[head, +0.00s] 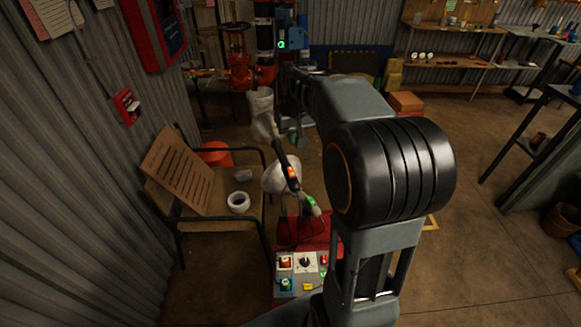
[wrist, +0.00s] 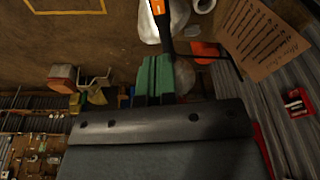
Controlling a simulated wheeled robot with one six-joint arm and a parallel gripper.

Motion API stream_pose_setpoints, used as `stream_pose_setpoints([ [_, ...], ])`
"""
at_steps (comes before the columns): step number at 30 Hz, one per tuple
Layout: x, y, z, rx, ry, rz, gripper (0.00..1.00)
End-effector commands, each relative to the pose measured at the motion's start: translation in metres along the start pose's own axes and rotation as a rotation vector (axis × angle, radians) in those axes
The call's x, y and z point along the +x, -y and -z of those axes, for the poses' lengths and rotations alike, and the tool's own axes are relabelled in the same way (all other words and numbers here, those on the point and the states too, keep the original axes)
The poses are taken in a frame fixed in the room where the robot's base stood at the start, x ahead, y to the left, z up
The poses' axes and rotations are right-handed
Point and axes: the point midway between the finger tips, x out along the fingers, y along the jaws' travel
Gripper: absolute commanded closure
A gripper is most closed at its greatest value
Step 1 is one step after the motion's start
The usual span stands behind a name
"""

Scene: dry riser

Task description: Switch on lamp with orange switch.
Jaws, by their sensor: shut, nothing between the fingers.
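The lamp is a slim black stick (head: 285,160) with an orange switch (head: 293,174) on its side, seen in front of a white rounded object. In the wrist view the orange switch (wrist: 157,7) shows at the top edge, and the black stick (wrist: 166,43) runs down toward my fingers. My gripper (head: 293,137) is small and partly hidden behind the lamp's upper end in the head view. Its green fingers (wrist: 155,75) are shut and empty, close to the stick in the picture. I cannot tell whether they touch it, or whether the lamp is lit.
A red wall box (head: 127,105) hangs at left. Open floor (head: 480,235) lies to the right.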

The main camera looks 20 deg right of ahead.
Motion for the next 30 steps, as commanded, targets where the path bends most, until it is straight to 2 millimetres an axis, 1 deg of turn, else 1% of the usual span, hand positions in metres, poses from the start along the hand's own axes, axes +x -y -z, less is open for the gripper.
stream_pose_setpoints([
  [3, 0.001, -0.002, 0.003, 0.002, 0.002, 0.0, 1.0],
  [11, 0.001, -0.002, 0.003, 0.002, 0.001, 0.0, 1.0],
  [14, 0.005, -0.002, 0.002, 0.002, 0.003, 0.0, 1.0],
  [17, 0.015, -0.002, 0.002, 0.002, 0.004, 0.0, 1.0],
  [20, 0.032, -0.001, 0.002, 0.002, 0.006, 0.0, 1.0],
  [30, 0.096, -0.001, 0.002, 0.002, 0.006, 0.0, 1.0],
])
